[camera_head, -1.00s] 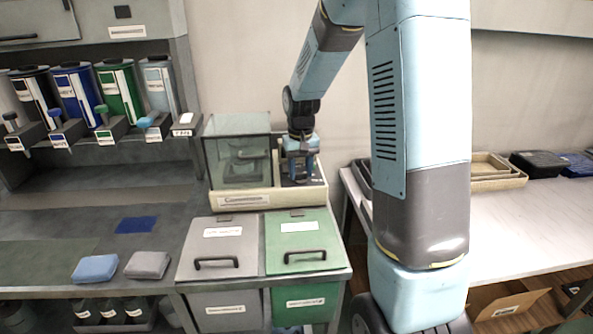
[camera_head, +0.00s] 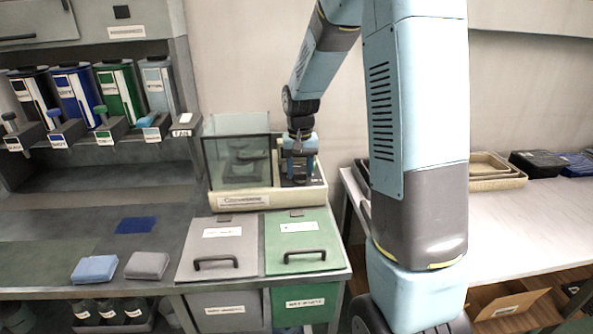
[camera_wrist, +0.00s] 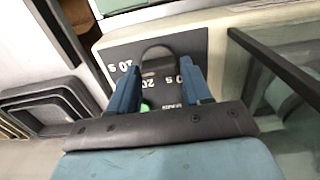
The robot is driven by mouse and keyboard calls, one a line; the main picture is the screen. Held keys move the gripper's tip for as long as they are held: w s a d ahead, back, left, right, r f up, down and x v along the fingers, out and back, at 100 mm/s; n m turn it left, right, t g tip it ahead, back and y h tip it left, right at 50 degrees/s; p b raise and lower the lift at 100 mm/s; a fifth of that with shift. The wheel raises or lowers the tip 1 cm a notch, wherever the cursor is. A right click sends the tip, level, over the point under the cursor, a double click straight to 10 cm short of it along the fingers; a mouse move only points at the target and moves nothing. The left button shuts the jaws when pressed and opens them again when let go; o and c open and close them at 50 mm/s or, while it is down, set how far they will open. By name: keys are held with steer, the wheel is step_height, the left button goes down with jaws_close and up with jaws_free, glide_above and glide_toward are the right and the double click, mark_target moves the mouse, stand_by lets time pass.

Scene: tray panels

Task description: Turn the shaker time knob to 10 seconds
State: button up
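The shaker (camera_head: 240,200) has a cream base with a clear cover on its left side and a dark control panel (camera_wrist: 195,42) on its right. My gripper (camera_head: 299,172) points down over that panel. In the wrist view, the blue fingers of my gripper (camera_wrist: 160,75) stand on either side of a dark rounded knob (camera_wrist: 157,57). The fingertips look very close to the knob's sides, but I cannot tell if they press on it. White time marks (camera_wrist: 125,66) show beside the knob, partly hidden by the fingers. The knob's exact setting is not readable. A small green spot shows between the fingers.
The shaker's clear cover (camera_head: 237,162) stands close to the left of my gripper. Grey (camera_head: 218,246) and green (camera_head: 300,240) lidded bins are in front. Nested trays (camera_head: 490,170) lie on the right table. Several coloured dispensers (camera_head: 120,90) stand at left.

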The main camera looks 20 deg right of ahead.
mark_target(300, 173)
steer(key=o, duration=0.3)
steer(key=shift+s, duration=0.1)
step_height(300, 173, up, 14)
steer(key=shift+f, duration=0.15)
stand_by(0.4)
stand_by(0.4)
steer(key=s+r+t, duration=0.2)
steer(key=s, duration=0.7)
steer(key=s+r+n+t, duration=0.1)
steer(key=s+r, duration=0.1)
steer(key=s, duration=0.7)
steer(key=s+r+n+t, duration=0.1)
steer(key=s+r+t, duration=0.1)
steer(key=s, duration=0.7)
steer(key=shift+s+a+t, duration=0.3)
steer(key=shift+s+a, duration=0.05)
steer(key=shift+s, duration=0.05)
